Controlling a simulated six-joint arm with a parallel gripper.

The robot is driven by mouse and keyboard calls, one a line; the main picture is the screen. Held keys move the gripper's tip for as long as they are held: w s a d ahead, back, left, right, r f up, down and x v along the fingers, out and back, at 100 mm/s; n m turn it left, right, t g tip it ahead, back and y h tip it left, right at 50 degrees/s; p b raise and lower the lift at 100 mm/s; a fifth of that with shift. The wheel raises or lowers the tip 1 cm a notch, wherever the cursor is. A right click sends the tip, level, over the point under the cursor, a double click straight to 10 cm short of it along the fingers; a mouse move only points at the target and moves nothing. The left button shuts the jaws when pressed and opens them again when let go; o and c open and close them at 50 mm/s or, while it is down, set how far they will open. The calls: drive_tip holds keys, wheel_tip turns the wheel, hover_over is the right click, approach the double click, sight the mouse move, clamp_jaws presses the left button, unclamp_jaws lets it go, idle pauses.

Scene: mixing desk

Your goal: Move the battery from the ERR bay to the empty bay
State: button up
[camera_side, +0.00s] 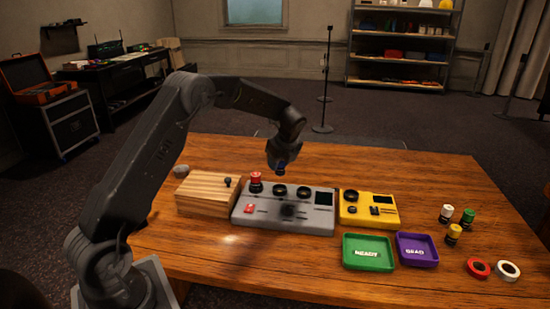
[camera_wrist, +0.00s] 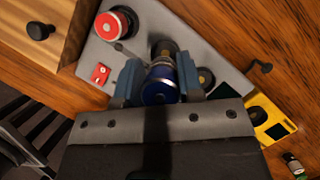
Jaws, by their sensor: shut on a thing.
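My gripper (camera_side: 281,163) hangs above the grey device (camera_side: 240,214). In the wrist view its two blue-grey fingers (camera_wrist: 160,82) are shut on a blue-ended battery (camera_wrist: 160,92). In the side view the battery (camera_side: 281,167) shows as a small dark blue tip under the gripper, apart from the device. The grey device has two black round bays, one at the middle (camera_side: 280,190) and one to its right (camera_side: 303,192). A red-topped cylinder (camera_side: 256,179) stands at the device's left. I cannot read an ERR label, and the bay interiors cannot be made out.
A wooden box (camera_side: 205,194) with a black knob stands left of the device. A yellow meter (camera_side: 368,210) is to its right. A green tray (camera_side: 368,253) and purple tray (camera_side: 416,250) lie in front right. Several small cylinders and two tape rolls (camera_side: 478,268) are at far right.

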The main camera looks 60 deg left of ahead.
sight(283, 168)
drive_tip(key=shift+f, duration=2.8)
drive_tip(key=shift+f, duration=0.6)
drive_tip(key=o, duration=0.7)
drive_tip(key=shift+v, duration=5.45)
